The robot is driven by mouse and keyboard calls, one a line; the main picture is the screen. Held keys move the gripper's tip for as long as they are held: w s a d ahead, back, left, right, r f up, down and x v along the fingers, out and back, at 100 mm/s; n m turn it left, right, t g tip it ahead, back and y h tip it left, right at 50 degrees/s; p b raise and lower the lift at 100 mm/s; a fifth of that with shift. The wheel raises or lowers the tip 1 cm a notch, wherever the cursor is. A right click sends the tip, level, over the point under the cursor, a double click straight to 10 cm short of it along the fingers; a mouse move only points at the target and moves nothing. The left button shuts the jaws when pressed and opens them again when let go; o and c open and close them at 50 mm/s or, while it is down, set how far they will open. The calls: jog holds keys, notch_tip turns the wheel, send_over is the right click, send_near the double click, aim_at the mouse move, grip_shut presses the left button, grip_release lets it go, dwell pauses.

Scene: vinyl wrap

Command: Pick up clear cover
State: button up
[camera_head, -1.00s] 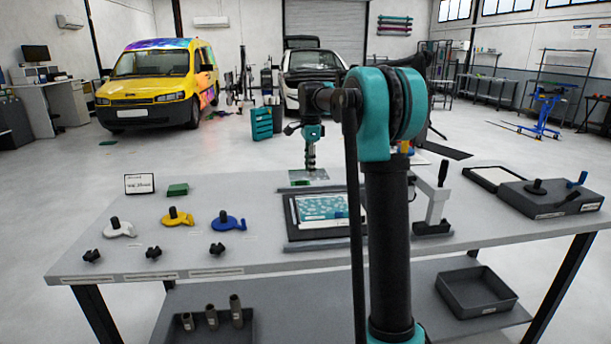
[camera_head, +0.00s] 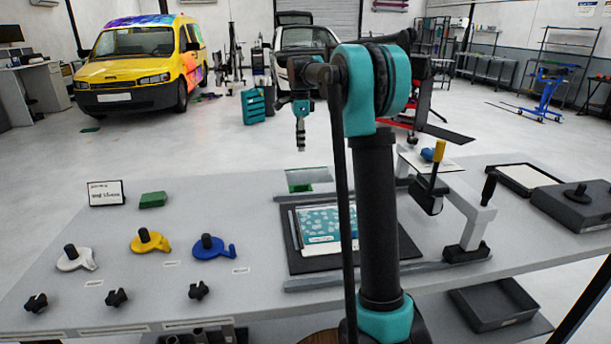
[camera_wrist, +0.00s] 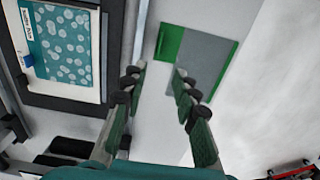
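A flat see-through plate with a green strip, which looks like the clear cover (camera_head: 308,176), lies at the back edge of the table, behind the patterned sheet. In the wrist view the cover (camera_wrist: 205,62) is a grey-green panel with its green strip on the left, beyond the fingertips. My gripper (camera_wrist: 158,78) is open and empty, its two fingers apart with bare tabletop showing between them. In the head view my gripper (camera_head: 300,140) hangs pointing down near the cover, apart from it.
A dark tray (camera_head: 292,258) with a teal patterned sheet (camera_head: 320,222) lies in front of the cover. A lever press (camera_head: 470,215) stands to the right. A green block (camera_head: 153,200) and white, yellow and blue handled pieces are on the left.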

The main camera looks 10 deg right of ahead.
send_near(302, 183)
jog(key=s+f, duration=0.3)
jog(key=f, duration=0.1)
jog(key=s+a+f, duration=0.1)
jog(key=s+f, duration=0.1)
jog(key=f, duration=0.1)
jog(key=shift+s, duration=0.3)
jog(key=shift+c, duration=0.3)
grip_shut()
